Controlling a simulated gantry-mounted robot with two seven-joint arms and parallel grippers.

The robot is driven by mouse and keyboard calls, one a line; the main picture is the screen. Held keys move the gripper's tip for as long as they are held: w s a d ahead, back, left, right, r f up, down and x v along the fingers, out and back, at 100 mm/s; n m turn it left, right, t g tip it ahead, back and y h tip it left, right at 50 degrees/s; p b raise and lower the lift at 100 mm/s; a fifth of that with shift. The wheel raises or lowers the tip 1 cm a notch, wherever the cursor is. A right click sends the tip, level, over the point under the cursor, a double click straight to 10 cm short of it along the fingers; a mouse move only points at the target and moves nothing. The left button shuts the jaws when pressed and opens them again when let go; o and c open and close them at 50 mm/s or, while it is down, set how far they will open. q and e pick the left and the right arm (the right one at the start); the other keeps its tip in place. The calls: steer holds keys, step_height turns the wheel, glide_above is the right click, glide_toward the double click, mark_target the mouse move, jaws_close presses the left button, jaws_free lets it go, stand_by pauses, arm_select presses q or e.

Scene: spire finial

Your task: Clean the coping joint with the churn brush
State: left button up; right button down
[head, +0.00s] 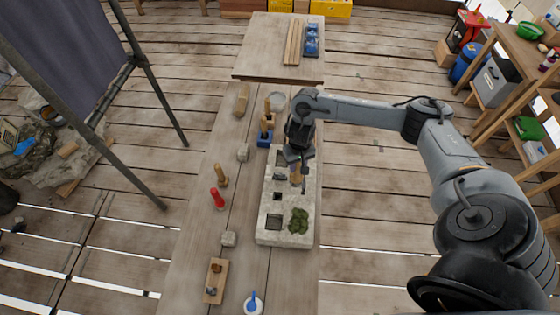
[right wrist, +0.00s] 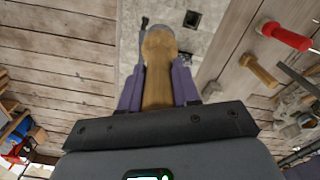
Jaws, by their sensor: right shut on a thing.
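The pale stone coping block (head: 265,225) lies lengthwise on the wooden bench and has square sockets along its top. A green moss clump (head: 298,220) sits on its near end. My right gripper (head: 297,166) is over the block's middle right side, shut on a wooden-handled brush (head: 295,175). In the right wrist view, the brush handle (right wrist: 157,75) stands between the purple fingers of my right gripper (right wrist: 158,88), its grey head pointing at the stone. Whether the bristles touch the stone cannot be told. The joint under the brush is largely hidden. My left gripper is not in view.
A small wooden board (head: 215,282) and a blue-topped white bottle (head: 253,304) are nearer.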

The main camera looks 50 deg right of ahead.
steer(key=s+f+b, duration=0.3)
steer(key=f+b, duration=0.4)
steer(key=f, duration=0.1)
steer(key=shift+d, duration=0.45)
steer(key=shift+s, duration=0.1)
stand_by(0.6)
steer(key=shift+f, duration=0.75)
steer(key=shift+d, duration=0.1)
stand_by(0.5)
steer(key=shift+w+d+b, duration=0.25)
steer(key=shift+w+d, duration=0.15)
steer(key=shift+d, duration=0.2)
steer(key=shift+w+d+b, duration=0.2)
steer(key=shift+w+d, duration=0.2)
steer(key=shift+d, duration=0.2)
